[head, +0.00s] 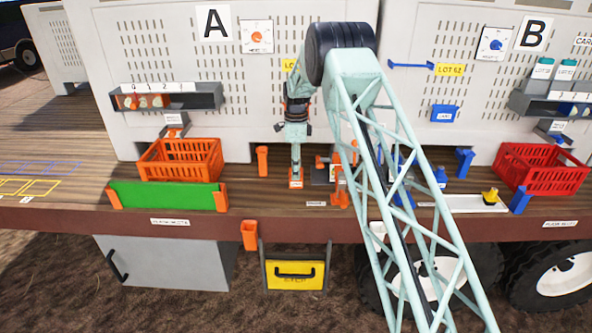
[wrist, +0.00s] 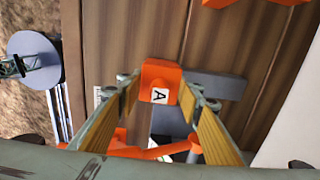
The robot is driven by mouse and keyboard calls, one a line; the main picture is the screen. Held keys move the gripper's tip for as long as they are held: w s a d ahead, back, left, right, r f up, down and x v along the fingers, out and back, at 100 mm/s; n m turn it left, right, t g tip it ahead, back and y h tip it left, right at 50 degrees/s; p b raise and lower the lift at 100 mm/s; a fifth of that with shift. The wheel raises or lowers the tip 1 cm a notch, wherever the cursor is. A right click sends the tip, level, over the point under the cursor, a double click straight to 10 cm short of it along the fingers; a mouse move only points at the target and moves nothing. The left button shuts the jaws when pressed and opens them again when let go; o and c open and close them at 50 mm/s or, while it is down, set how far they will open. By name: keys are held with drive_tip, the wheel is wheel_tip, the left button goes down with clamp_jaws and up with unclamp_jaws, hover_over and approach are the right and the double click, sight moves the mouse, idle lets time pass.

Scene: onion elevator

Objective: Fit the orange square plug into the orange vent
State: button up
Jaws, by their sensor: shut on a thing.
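An orange square plug (wrist: 160,85) with a white "A" label is between the fingertips of my gripper (wrist: 163,104) in the wrist view. My gripper is shut on it. In the head view my gripper (head: 296,165) points down at the wooden deck, with the orange plug (head: 296,180) at its tip, low over or on the deck; I cannot tell if it touches. I cannot make out for certain which part is the orange vent; my arm hides part of the wall.
An orange crate (head: 181,160) stands left behind a green board (head: 166,195). An orange post (head: 262,161) stands left of my gripper. Orange fittings (head: 340,185) stand close right. A red crate (head: 540,166) and a white tray (head: 465,204) are farther right. The grey wall stands behind.

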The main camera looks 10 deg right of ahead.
drive_tip(key=shift+f, duration=0.25)
idle(0.3)
drive_tip(key=o, duration=0.9)
drive_tip(key=shift+o, duration=0.2)
drive_tip(key=shift+r, duration=0.15)
drive_tip(key=shift+r, duration=5.9)
